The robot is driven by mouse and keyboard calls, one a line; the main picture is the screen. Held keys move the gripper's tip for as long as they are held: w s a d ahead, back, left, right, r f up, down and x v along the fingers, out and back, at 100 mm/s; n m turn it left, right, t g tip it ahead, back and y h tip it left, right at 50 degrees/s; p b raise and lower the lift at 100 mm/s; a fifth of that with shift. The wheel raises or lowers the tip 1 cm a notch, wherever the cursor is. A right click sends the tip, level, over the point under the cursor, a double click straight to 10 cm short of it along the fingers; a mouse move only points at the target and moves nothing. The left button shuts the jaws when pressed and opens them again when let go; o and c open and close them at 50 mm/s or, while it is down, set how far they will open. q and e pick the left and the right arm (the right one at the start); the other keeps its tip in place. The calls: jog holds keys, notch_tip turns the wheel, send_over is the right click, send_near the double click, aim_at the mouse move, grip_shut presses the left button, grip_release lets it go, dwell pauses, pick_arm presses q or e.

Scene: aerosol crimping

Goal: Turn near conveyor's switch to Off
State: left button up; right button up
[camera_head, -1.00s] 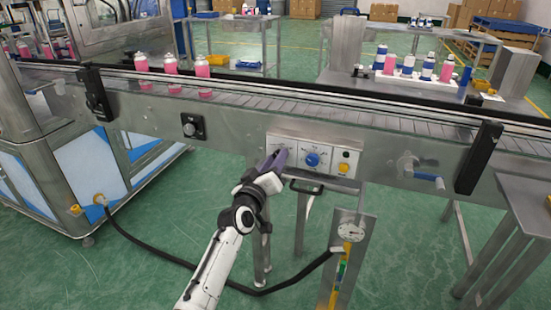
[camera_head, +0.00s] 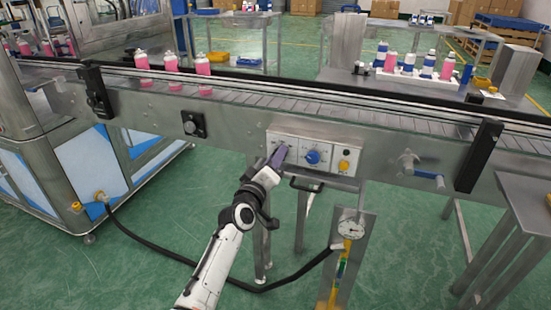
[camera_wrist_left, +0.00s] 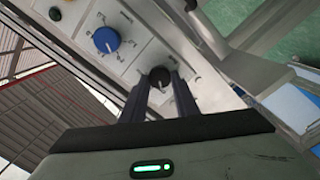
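The control panel (camera_head: 336,153) is on the near side of the conveyor (camera_head: 375,130). It carries a blue knob (camera_head: 312,157) and a yellow button (camera_head: 344,166). My left gripper (camera_head: 281,153) is at the panel's left part and covers what is there in the head view. In the left wrist view, a black knob (camera_wrist_left: 159,77) lies between the tips of my open left gripper (camera_wrist_left: 160,82); I cannot tell whether they touch it. The blue knob (camera_wrist_left: 106,40) is beside it there. The panel labels are too small to read. My right gripper is out of view.
A black handle (camera_head: 307,187) sticks out just below the panel. A gauge post (camera_head: 350,245) and a black hose (camera_head: 170,255) are below. A crank with a blue grip (camera_head: 428,175) is on the right. Pink cans (camera_head: 172,63) stand on the conveyor.

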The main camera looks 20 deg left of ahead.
pick_arm(q)
jog(key=o, duration=0.4)
jog(key=shift+o, duration=0.2)
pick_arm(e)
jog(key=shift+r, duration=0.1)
pick_arm(q)
jog(key=s+p, duration=0.5)
jog(key=s, duration=0.5)
jog(key=shift+s+a+p, duration=0.15)
jog(key=shift+s+p, duration=0.05)
jog(key=shift+p, duration=0.2)
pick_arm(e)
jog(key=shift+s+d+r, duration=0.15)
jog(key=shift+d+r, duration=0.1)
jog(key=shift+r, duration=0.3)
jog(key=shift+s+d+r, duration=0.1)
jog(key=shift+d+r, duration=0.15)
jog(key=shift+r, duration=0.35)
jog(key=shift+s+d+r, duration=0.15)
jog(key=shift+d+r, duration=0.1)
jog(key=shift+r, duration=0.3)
